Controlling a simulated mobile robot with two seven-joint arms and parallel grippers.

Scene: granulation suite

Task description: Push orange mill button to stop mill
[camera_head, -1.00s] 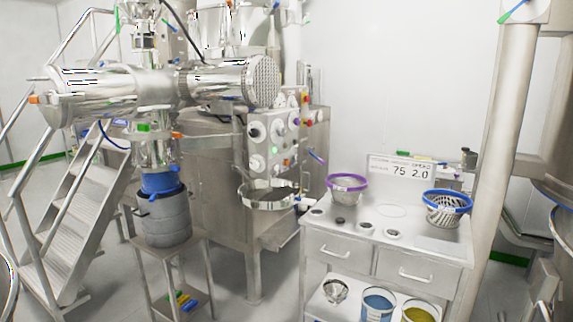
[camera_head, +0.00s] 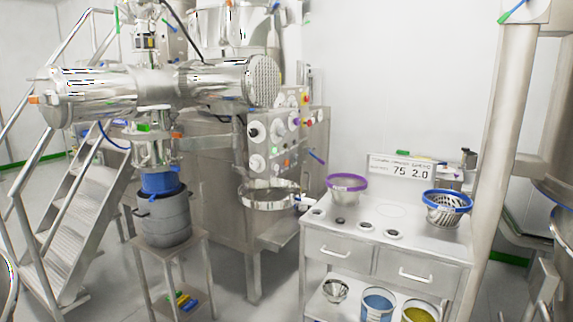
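The mill is a large horizontal steel machine (camera_head: 150,88) at the left of the head view, with a perforated round end. A grey control panel (camera_head: 258,146) with several white round dials and small coloured buttons stands below and right of that end. A small orange-looking spot (camera_head: 286,162) shows low on the panel; it is too small to tell whether it is the orange mill button. A yellow button, a purple one and a red one (camera_head: 309,123) sit along the panel's right side. Neither of my grippers is in view.
A steel stair (camera_head: 85,215) stands at the left. A stand holds a grey drum (camera_head: 165,222) under the mill outlet. A round sieve ring (camera_head: 268,203) juts out below the panel. A bench (camera_head: 440,243) with purple-rimmed and blue-rimmed baskets stands at the right. Floor shows between stand and bench.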

